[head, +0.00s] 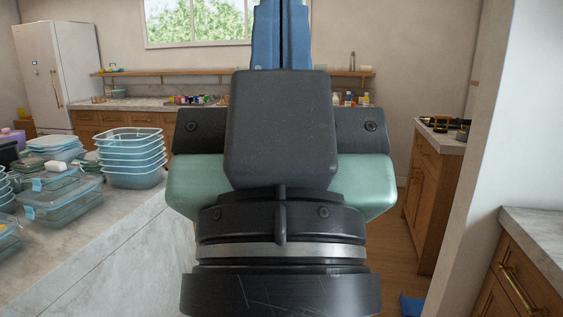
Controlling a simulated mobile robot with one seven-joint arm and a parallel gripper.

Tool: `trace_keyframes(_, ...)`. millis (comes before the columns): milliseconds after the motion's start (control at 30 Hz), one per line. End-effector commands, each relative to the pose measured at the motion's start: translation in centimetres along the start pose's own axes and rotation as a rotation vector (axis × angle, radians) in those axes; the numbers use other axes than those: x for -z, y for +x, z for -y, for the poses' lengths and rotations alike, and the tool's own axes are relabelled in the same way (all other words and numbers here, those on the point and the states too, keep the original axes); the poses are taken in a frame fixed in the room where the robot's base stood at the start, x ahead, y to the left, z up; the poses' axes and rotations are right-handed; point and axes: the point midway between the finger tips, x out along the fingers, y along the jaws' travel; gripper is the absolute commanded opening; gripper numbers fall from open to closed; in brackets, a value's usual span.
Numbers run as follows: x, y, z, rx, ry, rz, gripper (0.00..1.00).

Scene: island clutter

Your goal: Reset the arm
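My gripper (281,40) rises up the middle of the head view, close to the camera. Its black body, silver ring and green side parts fill the centre. Blue parts with a dark seam between them run up to the top edge, where the picture cuts them off. I cannot tell whether it is open or shut, and I see no object in it. It hides the middle of the room behind it.
A pale island counter (60,270) at left carries stacked blue-rimmed containers (133,158) and lidded boxes (62,198). A wooden cabinet (428,185) stands at right behind a white wall edge (492,150); another cabinet (530,275) is nearer. Wooden floor (397,262) shows between.

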Motion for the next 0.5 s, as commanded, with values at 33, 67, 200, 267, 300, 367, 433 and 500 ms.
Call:
trace_keyframes(33,2.3,2.5,0.0,0.000,0.000,0.001,0.00)
trace_keyframes(67,2.9,3.1,0.0,0.000,0.001,0.001,0.00)
trace_keyframes(200,5.9,6.3,0.0,0.000,0.001,0.002,0.00)
trace_keyframes(267,7.0,7.5,0.0,0.001,0.001,0.002,0.00)
trace_keyframes(300,7.7,8.2,0.0,0.001,0.001,0.002,0.00)
trace_keyframes(367,8.5,9.2,0.0,0.001,0.001,0.002,0.00)
trace_keyframes(433,9.3,9.9,0.0,0.001,0.001,0.002,0.00)
trace_keyframes(500,9.8,10.4,0.0,0.001,0.002,0.003,0.00)
